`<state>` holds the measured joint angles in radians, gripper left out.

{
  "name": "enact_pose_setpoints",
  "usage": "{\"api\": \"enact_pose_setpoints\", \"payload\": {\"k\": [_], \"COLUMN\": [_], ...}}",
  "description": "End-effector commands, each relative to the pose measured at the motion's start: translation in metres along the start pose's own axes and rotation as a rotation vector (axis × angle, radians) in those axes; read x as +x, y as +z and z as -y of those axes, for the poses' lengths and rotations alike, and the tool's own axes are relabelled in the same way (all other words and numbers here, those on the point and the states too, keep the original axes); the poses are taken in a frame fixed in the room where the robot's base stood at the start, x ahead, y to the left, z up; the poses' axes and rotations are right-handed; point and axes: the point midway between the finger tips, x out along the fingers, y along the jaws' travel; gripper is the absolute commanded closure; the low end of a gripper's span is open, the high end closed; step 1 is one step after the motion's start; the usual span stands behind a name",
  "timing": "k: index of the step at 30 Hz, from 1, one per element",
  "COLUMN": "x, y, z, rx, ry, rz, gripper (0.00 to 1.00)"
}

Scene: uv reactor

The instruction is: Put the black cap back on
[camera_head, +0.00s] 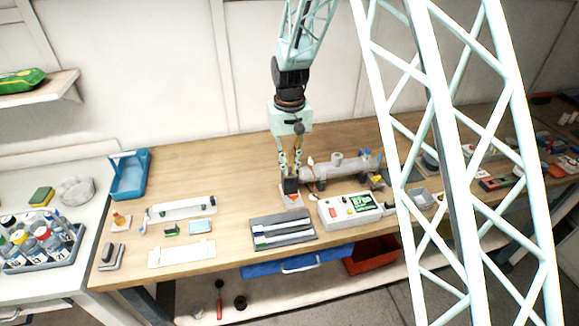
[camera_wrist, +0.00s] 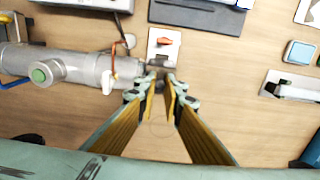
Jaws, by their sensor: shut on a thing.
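The UV reactor is a grey metal cylinder (camera_head: 335,168) lying on the workbench, with a green-topped port; it also fills the left of the wrist view (camera_wrist: 62,68). My gripper (camera_head: 291,178) points down at the reactor's left end in the head view. In the wrist view, my gripper (camera_wrist: 160,82) has its fingers closed on a dark piece, which looks like the black cap (camera_wrist: 158,63). The cap shows as a dark block in the head view (camera_head: 290,186). It is close beside the reactor's end; I cannot tell whether it touches. The fingers partly hide it.
A white plate with an orange piece (camera_wrist: 164,42) lies by the fingertips. A white control box (camera_head: 350,210) and a grey tray with pens (camera_head: 283,231) stand in front. An orange wire (camera_wrist: 114,60) runs by the reactor's end. Bare bench (camera_head: 225,180) lies to the left.

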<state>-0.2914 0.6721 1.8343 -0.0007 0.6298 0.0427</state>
Motion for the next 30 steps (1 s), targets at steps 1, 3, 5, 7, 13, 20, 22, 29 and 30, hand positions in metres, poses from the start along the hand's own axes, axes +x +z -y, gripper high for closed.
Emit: {"api": "enact_pose_setpoints", "payload": {"k": [1,3,5,7,13,20,22,29,30], "x": [0.001,0.000,0.000,0.001,0.001,-0.002,-0.005,-0.024,-0.029], "y": [0.000,0.000,0.000,0.000,0.000,0.000,0.000,-0.001,-0.001], "z": [0.000,0.000,0.000,0.000,0.000,0.000,0.000,0.000,0.000], "rx": [0.000,0.000,0.000,0.000,0.000,0.000,0.000,0.000,0.000], "ry": [0.000,0.000,0.000,0.000,0.000,0.000,0.000,0.000,0.000], "rz": [0.000,0.000,0.000,0.000,0.001,0.001,0.000,-0.002,-0.002], "gripper": [1.00,0.85,0.80,0.76,0.76,0.76,0.76,0.76,0.76]}}
